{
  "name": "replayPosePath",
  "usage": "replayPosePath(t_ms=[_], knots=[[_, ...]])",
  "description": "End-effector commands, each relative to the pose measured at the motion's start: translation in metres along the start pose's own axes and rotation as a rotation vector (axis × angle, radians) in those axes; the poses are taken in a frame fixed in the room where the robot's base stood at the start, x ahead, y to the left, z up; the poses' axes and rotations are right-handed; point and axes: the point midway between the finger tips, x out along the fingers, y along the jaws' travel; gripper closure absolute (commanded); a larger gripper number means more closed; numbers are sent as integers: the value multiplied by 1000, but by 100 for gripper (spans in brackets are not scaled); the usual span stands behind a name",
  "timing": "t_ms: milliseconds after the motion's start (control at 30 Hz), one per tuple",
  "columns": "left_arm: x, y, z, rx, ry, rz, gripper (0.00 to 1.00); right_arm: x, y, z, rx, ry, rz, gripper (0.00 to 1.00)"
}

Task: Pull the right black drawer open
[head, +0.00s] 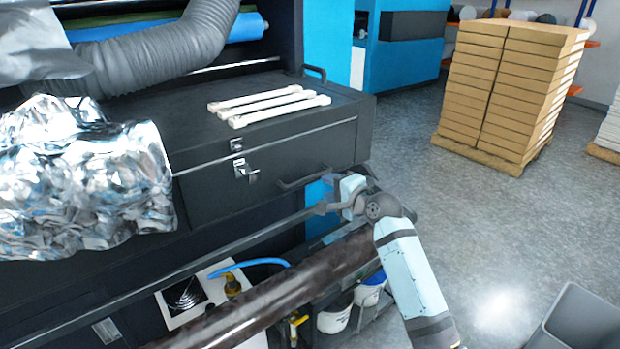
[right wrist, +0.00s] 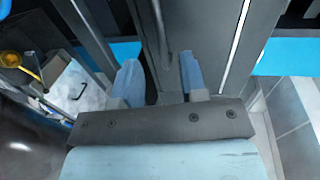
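The right black drawer (head: 265,172) is shut in the machine's front, with a metal latch (head: 246,170) on its face. Its dark bar handle (head: 303,179) sits low on the right part of the face. My right gripper (head: 322,207) is just below and right of the handle, partly hidden by its own wrist. In the right wrist view, the two blue fingers (right wrist: 158,72) stand apart, with a dark bar (right wrist: 161,35), likely the handle, ahead of the gap. I cannot tell whether it lies between the fingers. My left gripper is not in view.
Three white bars (head: 268,105) lie on the drawer unit's top. Crumpled silver foil (head: 75,180) covers the left side. A dark roll (head: 290,295) runs below the drawer, near my right forearm.

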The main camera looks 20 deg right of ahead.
Motion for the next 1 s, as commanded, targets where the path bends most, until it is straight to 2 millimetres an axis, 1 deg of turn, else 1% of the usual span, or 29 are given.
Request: replayPosePath(t_ms=[33, 200, 300, 400, 500, 600, 867, 900, 967, 1000], knots=[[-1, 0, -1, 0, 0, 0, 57, 12, -2, 0, 0, 0, 0, 61], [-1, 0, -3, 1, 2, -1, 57, 48, -1, 0, -1, 0, 1, 61], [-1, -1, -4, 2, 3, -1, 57, 65, -1, 0, -1, 1, 1, 61], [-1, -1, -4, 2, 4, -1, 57, 78, 0, 0, -1, 0, 1, 61], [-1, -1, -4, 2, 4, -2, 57, 86, 0, 0, -1, 0, 1, 61], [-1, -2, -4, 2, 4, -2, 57, 89, 0, 0, -1, 1, 1, 61], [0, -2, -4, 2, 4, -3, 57, 90, 0, 0, -2, 1, 0, 61], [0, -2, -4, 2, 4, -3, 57, 90, 0, 0, -2, 1, 0, 70], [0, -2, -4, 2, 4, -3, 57, 90, 0, 0, -2, 1, 1, 84], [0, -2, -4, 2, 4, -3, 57, 90, 0, 0, -2, 1, 1, 93]])
